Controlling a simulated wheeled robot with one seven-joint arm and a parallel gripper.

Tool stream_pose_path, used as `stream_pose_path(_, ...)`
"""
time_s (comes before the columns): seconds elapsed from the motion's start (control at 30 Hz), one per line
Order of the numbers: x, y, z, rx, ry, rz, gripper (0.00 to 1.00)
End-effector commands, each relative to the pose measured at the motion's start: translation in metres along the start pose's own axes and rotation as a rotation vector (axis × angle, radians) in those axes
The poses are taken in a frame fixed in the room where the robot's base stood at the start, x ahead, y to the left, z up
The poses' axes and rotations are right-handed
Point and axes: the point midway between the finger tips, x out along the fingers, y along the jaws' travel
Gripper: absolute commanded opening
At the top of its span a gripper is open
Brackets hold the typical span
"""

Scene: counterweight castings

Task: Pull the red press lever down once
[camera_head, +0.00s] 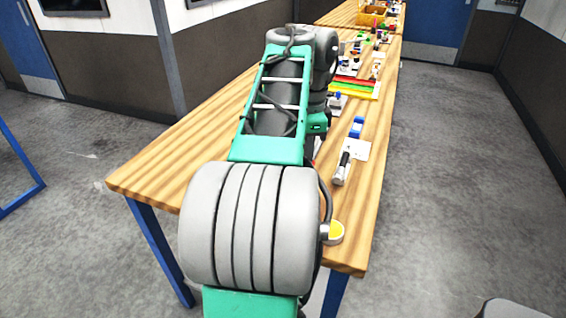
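I cannot make out a red press lever in the head view. My own teal and grey arm covers the middle of the picture and hides part of the wooden table (165,168). My gripper does not show; the far end of the arm hides that area. A bit of red shows at the arm's right edge, too small to identify. A set of red, green and yellow strips (354,87) lies on the table to the right of the arm.
Right of my arm are a blue item (357,127), a white plate (359,149), a black and silver cylinder (342,169) and a round yellow-topped item (336,233). Several small things and an orange bin (372,16) stand farther back. The table's left side is bare.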

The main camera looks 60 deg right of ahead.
Motion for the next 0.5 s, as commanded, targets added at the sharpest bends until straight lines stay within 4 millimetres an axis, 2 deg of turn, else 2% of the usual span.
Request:
stream_pose_path(0.03, 0.006, 0.000, 0.001, -0.002, -0.001, 0.003, 0.00)
stream_pose_path(0.5, 0.028, 0.000, 0.000, -0.001, -0.001, 0.004, 0.00)
